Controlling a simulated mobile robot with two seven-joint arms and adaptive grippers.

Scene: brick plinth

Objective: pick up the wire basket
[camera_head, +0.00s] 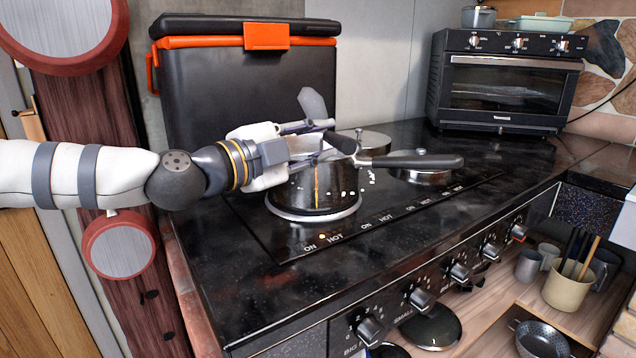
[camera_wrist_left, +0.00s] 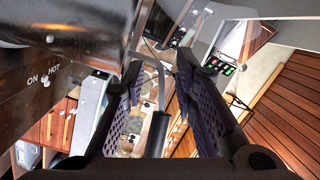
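I cannot make out a wire basket with certainty in either view. In the head view, my left gripper (camera_head: 328,125) is over the cooktop, at the upper left rim of a dark pot (camera_head: 310,192). Its fingers are apart. A long black handle (camera_head: 415,160) extends right from near the pot's rim. In the left wrist view, the two dark ribbed fingers (camera_wrist_left: 155,90) stand apart. A thin metal rod with a dark grip (camera_wrist_left: 158,135) shows between them in the picture; I cannot tell whether it is touched. My right gripper is in neither view.
The pot stands on a black cooktop (camera_head: 245,290). A lidded pan (camera_head: 420,172) stands to its right. A black and orange cooler (camera_head: 250,80) is behind my arm, and a toaster oven (camera_head: 505,80) at the back right. The cooktop's front part is clear.

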